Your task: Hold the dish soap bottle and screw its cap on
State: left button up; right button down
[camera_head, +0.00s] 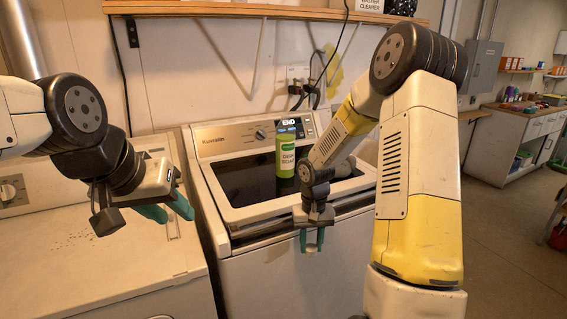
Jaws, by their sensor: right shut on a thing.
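The green dish soap bottle (285,158) stands upright on the dark glass lid of the washer, below its control panel. No gripper touches it. My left gripper (168,211) is left of the bottle over the white machine top, with its two teal fingers apart and nothing between them. My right gripper (312,243) points down in front of the washer's front edge, nearer to me than the bottle. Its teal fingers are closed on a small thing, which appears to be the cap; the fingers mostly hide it.
The washer (225,215) has a raised control panel (255,135) at its back. Another white machine top (95,255) at left is largely clear. A wooden shelf (230,10) runs along the wall above. A cluttered counter (520,110) is far right.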

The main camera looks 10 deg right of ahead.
aim_at(285, 132)
jog(key=l+u, duration=0.15)
jog(key=l, duration=0.3)
jog(key=l+u, duration=0.2)
jog(key=l, duration=0.3)
jog(key=l+u, duration=0.15)
jog(key=l, duration=0.3)
jog(key=k+l+u, duration=0.2)
jog(key=l, duration=0.25)
jog(key=l+u, duration=0.15)
jog(key=l, duration=0.35)
jog(key=k+l+u, duration=0.2)
jog(key=l, duration=0.2)
jog(key=i+l, duration=0.05)
jog(key=i, duration=0.05)
